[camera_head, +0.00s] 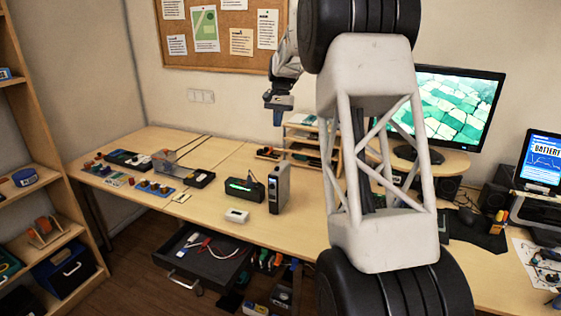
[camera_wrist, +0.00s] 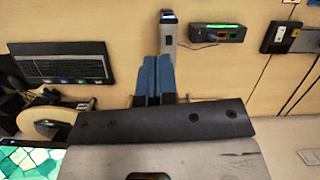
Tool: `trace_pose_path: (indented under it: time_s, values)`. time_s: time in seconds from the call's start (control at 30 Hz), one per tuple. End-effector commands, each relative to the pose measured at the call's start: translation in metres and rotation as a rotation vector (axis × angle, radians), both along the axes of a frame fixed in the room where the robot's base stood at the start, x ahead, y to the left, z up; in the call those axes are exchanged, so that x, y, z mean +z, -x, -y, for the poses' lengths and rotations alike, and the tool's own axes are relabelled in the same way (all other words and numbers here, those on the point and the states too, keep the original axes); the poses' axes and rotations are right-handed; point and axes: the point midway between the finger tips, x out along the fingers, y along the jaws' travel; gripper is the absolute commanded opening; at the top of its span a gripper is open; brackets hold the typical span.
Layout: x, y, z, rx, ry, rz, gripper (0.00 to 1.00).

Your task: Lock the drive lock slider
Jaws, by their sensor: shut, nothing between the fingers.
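The drive appears to be the grey upright box (camera_head: 279,188) on the middle of the table. In the wrist view the same box (camera_wrist: 168,40) stands just beyond the fingertips, with a bluish light patch at its end. Its lock slider is too small to make out. My gripper (camera_head: 278,118) hangs above the table behind the box in the head view. Its blue fingers (camera_wrist: 155,58) are shut together and empty, apart from the box as far as I can tell.
A black device with a green light (camera_head: 245,188) stands left of the grey box. A small white device (camera_head: 237,215) lies in front. Several modules cover the table's left end. A wooden shelf unit (camera_head: 303,145) and a monitor (camera_head: 458,110) stand behind. An open drawer (camera_head: 205,255) sits below.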

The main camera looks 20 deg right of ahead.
Motion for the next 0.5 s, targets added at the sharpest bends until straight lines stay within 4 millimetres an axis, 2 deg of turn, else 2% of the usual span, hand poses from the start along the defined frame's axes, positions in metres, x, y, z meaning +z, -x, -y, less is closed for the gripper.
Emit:
trace_pose_path:
  time_s: [0.5]
  values:
    - [-0.052,-0.068,0.048,-0.08,-0.029,-0.068,0.0]
